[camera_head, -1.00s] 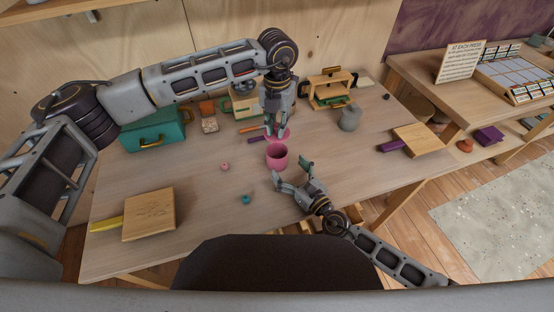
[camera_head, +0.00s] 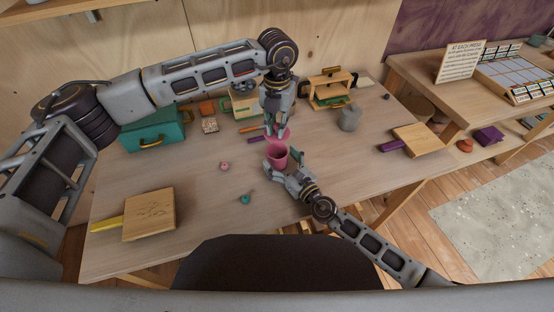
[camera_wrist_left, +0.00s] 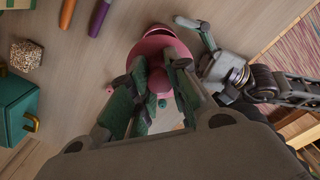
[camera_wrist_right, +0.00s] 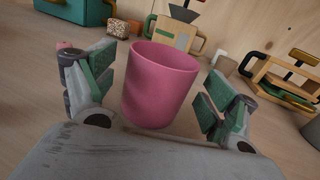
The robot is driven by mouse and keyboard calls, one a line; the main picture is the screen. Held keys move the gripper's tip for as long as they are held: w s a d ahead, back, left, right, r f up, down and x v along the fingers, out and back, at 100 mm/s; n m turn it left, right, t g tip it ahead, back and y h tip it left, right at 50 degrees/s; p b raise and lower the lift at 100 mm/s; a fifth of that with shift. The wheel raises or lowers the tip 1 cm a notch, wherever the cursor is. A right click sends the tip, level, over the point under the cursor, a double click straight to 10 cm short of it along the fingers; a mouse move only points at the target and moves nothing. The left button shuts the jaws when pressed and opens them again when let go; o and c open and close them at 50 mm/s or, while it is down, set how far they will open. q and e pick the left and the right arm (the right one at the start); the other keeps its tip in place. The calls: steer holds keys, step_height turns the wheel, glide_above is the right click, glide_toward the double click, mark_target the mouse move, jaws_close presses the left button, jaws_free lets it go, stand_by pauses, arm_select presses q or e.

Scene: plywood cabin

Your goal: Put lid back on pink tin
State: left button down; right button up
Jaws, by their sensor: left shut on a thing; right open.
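The pink tin (camera_head: 277,152) stands open-topped on the table near the middle. It also shows in the right wrist view (camera_wrist_right: 160,85). My right gripper (camera_wrist_right: 158,95) is open, with one finger on each side of the tin. A gap shows between the tin and the fingers.
A small pink piece (camera_head: 225,166) and a teal piece (camera_head: 246,198) lie to the left. Coloured sticks (camera_head: 256,139) lie behind the tin. A teal box (camera_head: 155,135), a grey canister (camera_head: 349,118) and a wooden press stand at the back.

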mark_target(277, 145)
steer(key=c, duration=1.5)
arm_select(q)
steer(key=shift+f, duration=2.45)
steer(key=shift+f, duration=0.1)
steer(key=shift+f, duration=0.85)
steer(key=shift+f, duration=0.55)
steer(key=shift+s+a+f, duration=0.1)
steer(key=shift+f, duration=0.3)
arm_select(e)
steer(key=shift+r, duration=0.1)
arm_select(q)
steer(key=shift+r, duration=0.15)
steer(key=shift+r, duration=0.5)
steer(key=shift+r, duration=0.1)
